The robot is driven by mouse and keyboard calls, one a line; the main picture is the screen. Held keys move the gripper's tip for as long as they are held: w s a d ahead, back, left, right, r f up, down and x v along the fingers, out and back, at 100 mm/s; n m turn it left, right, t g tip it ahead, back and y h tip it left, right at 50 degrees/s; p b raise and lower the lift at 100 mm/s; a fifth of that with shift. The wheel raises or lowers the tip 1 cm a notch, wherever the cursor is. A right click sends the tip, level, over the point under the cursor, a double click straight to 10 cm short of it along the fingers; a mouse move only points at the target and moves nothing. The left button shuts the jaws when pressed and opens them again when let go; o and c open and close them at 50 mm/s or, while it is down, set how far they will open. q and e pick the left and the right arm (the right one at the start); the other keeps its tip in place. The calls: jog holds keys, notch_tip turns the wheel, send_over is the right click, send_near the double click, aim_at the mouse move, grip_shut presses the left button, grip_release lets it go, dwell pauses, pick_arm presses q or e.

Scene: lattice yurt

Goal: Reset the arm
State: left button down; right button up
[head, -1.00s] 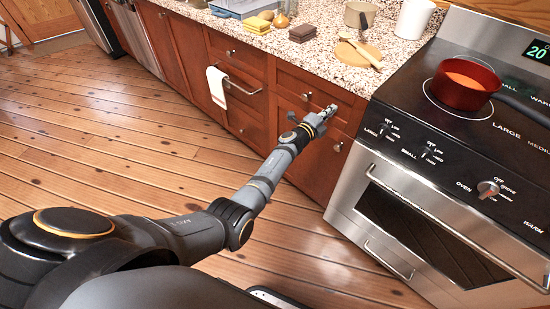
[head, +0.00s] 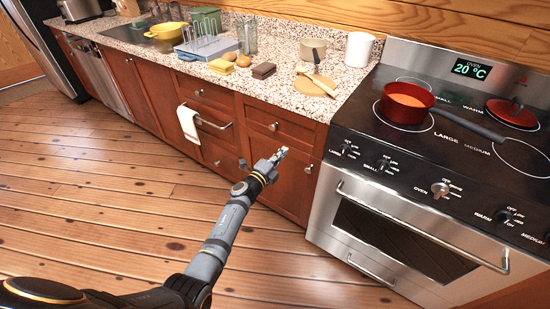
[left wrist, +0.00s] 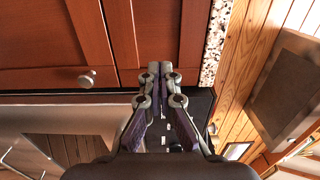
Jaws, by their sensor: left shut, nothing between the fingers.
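My left gripper (head: 281,154) is shut and empty. In the head view it is held out in front of the red-brown cabinet doors (head: 284,187), below the countertop edge and left of the oven. In the left wrist view its fingers (left wrist: 160,70) are together with nothing between them, and cabinet doors with a round knob (left wrist: 86,79) show beyond. I cannot tell whether the fingertips touch the cabinet. My right gripper is not in view.
A stove (head: 420,195) with a red pot (head: 405,104) stands at the right. The speckled counter (head: 270,90) holds a cutting board (head: 315,86), sponges, a dish rack and a pot. A towel (head: 188,124) hangs on a cabinet handle. The wooden floor (head: 110,200) is clear.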

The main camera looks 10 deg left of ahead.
pick_arm(q)
jog(key=s+a+f+n+g+y+p, duration=0.15)
jog(key=s+a+f+n, duration=0.25)
jog(key=s+f, duration=0.45)
jog(key=s+a+f+n+g+y+p, duration=0.1)
jog(key=s+a+f+n+g+y, duration=0.3)
jog(key=s+f, duration=0.5)
jog(key=s+a+f+n+g+y+p, duration=0.1)
jog(key=s+a+f+n+g+p, duration=0.15)
jog(key=s+f+n, duration=0.6)
jog(key=s+a+f+n+g, duration=0.1)
jog(key=s+f, duration=0.3)
jog(key=s, duration=0.7)
jog(key=s+a+f+n+g+p, duration=0.1)
jog(key=s+f+g, duration=0.3)
jog(key=s, duration=0.6)
jog(key=s+a+f+n+g, duration=0.1)
jog(key=s+f+n+g, duration=0.1)
jog(key=s+f, duration=0.4)
jog(key=s+n, duration=0.1)
jog(key=s, duration=0.4)
jog(key=shift+s+a+g, duration=0.3)
jog(key=shift+g, duration=0.1)
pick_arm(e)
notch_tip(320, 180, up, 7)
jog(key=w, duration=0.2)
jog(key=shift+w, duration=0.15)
